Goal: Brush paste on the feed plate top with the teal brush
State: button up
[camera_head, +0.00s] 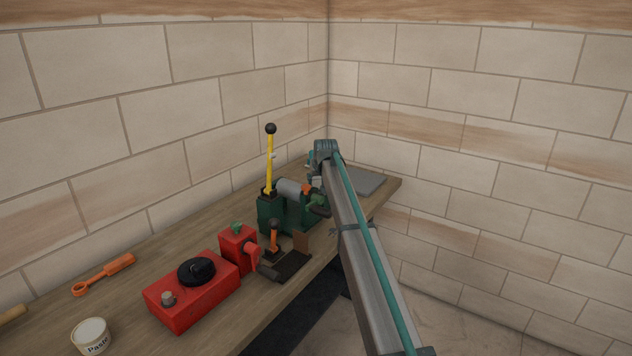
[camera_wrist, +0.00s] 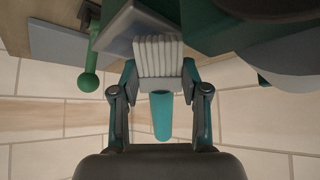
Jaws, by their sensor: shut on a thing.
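My gripper (camera_wrist: 160,84) is shut on the teal brush (camera_wrist: 162,118), with one finger on each side of it. The teal handle points toward the palm, and the pale ridged bristles (camera_wrist: 158,55) point away from it. The bristles are close to a green machine (camera_wrist: 215,22); I cannot tell whether they touch it. In the head view the green machine (camera_head: 273,215) has a yellow lever, and my arm hides its right side and most of my gripper. I cannot tell for sure which surface is the feed plate top. The white paste tub (camera_head: 91,336) stands at the front left.
A grey slab (camera_head: 366,182) lies at the bench's far right end. Brick walls meet behind the bench.

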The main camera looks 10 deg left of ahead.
jog(key=w+d, duration=0.3)
jog(key=w, duration=0.5)
dwell(1.5)
dwell(0.5)
jog(key=shift+s+a, duration=0.4)
jog(key=shift+s, duration=0.35)
jog(key=shift+s+a, duration=0.35)
jog(key=shift+s, duration=0.35)
jog(key=shift+s+a, duration=0.3)
jog(key=shift+s, duration=0.25)
jog(key=shift+s+a, duration=0.25)
jog(key=shift+s, duration=0.25)
jog(key=shift+s+a, duration=0.25)
jog(key=shift+s, duration=0.25)
jog(key=shift+s+a, duration=0.25)
jog(key=shift+s, duration=0.25)
jog(key=shift+s+a, duration=0.5)
jog(key=shift+s, duration=0.4)
jog(key=shift+w, duration=0.1)
